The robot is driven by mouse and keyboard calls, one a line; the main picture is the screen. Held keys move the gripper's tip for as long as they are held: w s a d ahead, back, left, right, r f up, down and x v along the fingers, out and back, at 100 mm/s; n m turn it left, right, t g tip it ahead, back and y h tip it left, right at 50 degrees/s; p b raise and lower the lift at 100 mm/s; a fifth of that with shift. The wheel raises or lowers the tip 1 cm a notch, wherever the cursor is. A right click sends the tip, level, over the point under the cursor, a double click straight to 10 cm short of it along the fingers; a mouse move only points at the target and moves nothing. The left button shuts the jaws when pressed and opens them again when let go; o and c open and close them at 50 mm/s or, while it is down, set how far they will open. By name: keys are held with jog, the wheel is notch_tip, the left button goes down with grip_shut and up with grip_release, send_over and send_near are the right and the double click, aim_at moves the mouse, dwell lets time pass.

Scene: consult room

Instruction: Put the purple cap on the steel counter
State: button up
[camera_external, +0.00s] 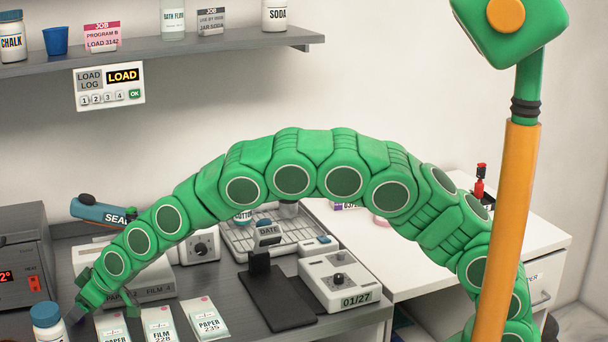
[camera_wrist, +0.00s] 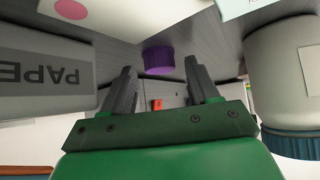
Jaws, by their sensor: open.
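The purple cap (camera_wrist: 158,60) shows in the wrist view, just beyond and between my fingertips, against a grey surface that looks like the counter. It does not appear to be gripped. In the external view I cannot make out the cap. My gripper (camera_external: 82,312) is low over the left front of the dark grey counter (camera_external: 225,285), which I take as the steel counter. In the wrist view my gripper (camera_wrist: 160,72) has its two grey fingers spread apart with nothing held.
A white bottle with a blue lid (camera_external: 47,325) stands close beside my gripper. A PAPER/FILM box (camera_external: 150,288) and several paper packets (camera_external: 160,322) are near it. A dark stand (camera_external: 277,298) and a dated device (camera_external: 338,278) stand farther right. A white worktop (camera_external: 430,245) is at right.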

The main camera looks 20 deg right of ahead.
jog(key=v, duration=1.1)
jog(key=shift+s+d+r, duration=0.2)
jog(key=shift+d+r, duration=0.05)
